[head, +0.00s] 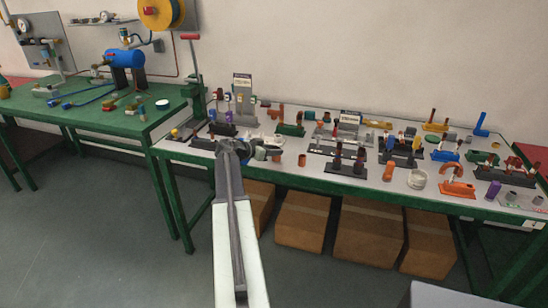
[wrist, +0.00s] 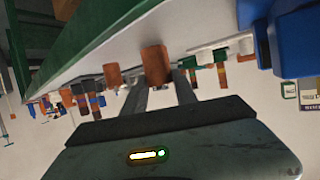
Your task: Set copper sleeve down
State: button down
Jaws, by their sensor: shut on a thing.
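In the wrist view, my gripper (wrist: 158,82) has its two fingers on either side of a copper sleeve (wrist: 155,62), a short orange-brown tube. The fingers are shut on it, close to the pale tabletop. I cannot tell whether the sleeve touches the top. A second copper sleeve (wrist: 112,75) stands apart, left of the held one. In the head view, my gripper (head: 243,147) is over the front left part of the right-hand bench, and the held sleeve is hard to make out there. A loose copper sleeve (head: 301,160) stands on the bench to the right.
The right-hand bench (head: 330,184) has a pale top and green edge and is crowded with fittings and racks. A dark rack (head: 347,163) stands right of the loose sleeve. A blue part (wrist: 293,40) is close by in the wrist view. Cardboard boxes (head: 302,222) sit below.

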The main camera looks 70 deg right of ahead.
jog(key=shift+f, duration=0.35)
jog(key=c, duration=1)
grip_release()
jog(key=shift+o, duration=0.2)
jog(key=shift+r, duration=0.1)
jog(key=shift+r+p, duration=0.3)
jog(key=shift+p, duration=0.15)
jog(key=p+v, duration=0.4)
jog(key=v, duration=0.8)
jog(key=shift+f, duration=0.25)
